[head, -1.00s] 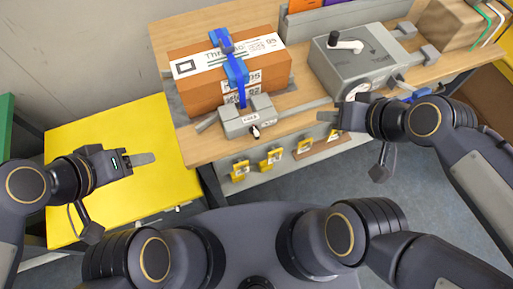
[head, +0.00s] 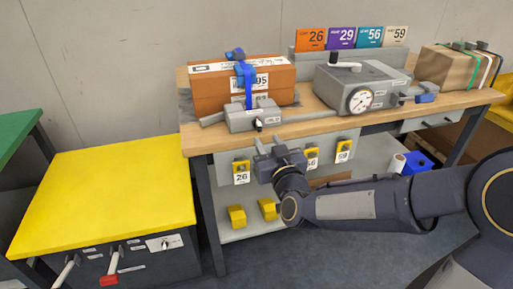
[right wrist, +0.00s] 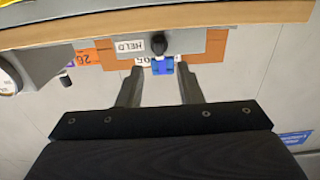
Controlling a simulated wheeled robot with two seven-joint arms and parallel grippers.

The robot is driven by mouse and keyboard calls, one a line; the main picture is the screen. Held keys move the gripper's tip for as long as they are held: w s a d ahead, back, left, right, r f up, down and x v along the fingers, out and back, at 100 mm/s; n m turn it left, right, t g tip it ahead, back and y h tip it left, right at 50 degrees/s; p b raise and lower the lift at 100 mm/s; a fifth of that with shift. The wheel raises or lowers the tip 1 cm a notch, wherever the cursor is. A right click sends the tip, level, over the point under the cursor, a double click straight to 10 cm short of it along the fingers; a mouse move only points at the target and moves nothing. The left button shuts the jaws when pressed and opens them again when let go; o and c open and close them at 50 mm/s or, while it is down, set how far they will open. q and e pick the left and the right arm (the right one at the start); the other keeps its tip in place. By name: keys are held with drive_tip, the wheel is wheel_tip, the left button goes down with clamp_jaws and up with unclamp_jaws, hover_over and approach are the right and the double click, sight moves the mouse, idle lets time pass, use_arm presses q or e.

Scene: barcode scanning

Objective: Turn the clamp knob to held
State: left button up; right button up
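The clamp knob (head: 259,124) is a small black knob on the front of a grey clamp block (head: 240,117), at the front edge of the wooden bench. In the right wrist view the knob (right wrist: 158,43) has a "HELD" label (right wrist: 130,47) beside it. A brown box (head: 215,92) with a blue strap (head: 248,88) stands behind the block. My right gripper (head: 268,144) is just below and in front of the knob. In the right wrist view its two fingers (right wrist: 160,73) are apart and empty, with the knob just beyond their tips. My left gripper is out of view.
A grey device with a dial (head: 360,99) and a black-handled crank stands right of the block. Yellow tagged pieces (head: 241,168) hang under the bench edge. A yellow-topped cabinet (head: 105,195) stands to the left. A strapped parcel (head: 452,70) is at the right end.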

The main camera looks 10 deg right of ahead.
sight(260, 128)
drive_tip(key=w, duration=0.7)
drive_tip(key=shift+b, duration=0.3)
drive_tip(key=c, duration=0.7)
